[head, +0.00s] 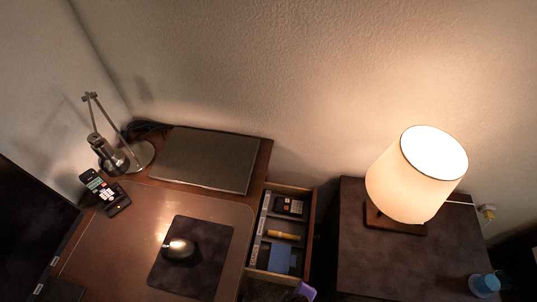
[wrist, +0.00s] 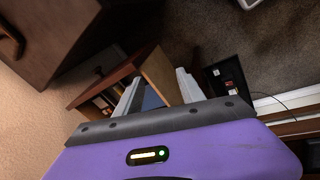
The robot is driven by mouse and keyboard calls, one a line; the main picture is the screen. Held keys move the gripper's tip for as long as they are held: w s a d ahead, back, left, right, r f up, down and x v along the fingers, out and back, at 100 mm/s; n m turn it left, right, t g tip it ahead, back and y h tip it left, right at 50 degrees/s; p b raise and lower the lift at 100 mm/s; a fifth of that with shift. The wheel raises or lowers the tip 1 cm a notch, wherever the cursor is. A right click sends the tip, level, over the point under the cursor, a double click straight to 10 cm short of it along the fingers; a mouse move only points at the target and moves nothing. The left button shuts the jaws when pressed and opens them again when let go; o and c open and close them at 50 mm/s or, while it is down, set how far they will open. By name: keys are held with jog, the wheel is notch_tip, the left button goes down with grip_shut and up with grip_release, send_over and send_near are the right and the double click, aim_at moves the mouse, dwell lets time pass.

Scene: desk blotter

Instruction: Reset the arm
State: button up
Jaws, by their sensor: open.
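My gripper (wrist: 158,82) shows in the wrist view with its two grey fingers spread apart and nothing between them. The open drawer (wrist: 157,73) lies beyond the fingers in that view. In the head view, a purple part of my gripper (head: 305,291) shows at the bottom edge, by the near end of the open desk drawer (head: 309,232); its fingers are not clear there.
The drawer holds a black device (head: 289,206), a yellow item (head: 284,235) and a blue item (head: 281,258). A mouse (head: 179,248) sits on a dark pad (head: 214,262). A lit lamp (head: 405,182) and a blue cup (head: 484,284) stand on the right cabinet (head: 375,262).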

jog(key=s+d+r+m+t+y+b, duration=0.2)
jog(key=s+d+m+t, duration=0.1)
jog(key=s, duration=0.2)
jog(key=s+d+r+m+t+b, duration=0.1)
jog(key=s+d+r+m+t, duration=0.1)
jog(key=r, duration=0.7)
jog(key=s+d+r+m+t+h+b, duration=0.1)
jog(key=s+d+r+m+t+b, duration=0.1)
jog(key=r, duration=0.7)
jog(key=s+d+r+m+t+b, duration=0.1)
jog(key=s+d+r+m+t, duration=0.2)
jog(key=r, duration=0.7)
jog(key=shift+d+m+t, duration=0.8)
jog(key=shift+d, duration=0.1)
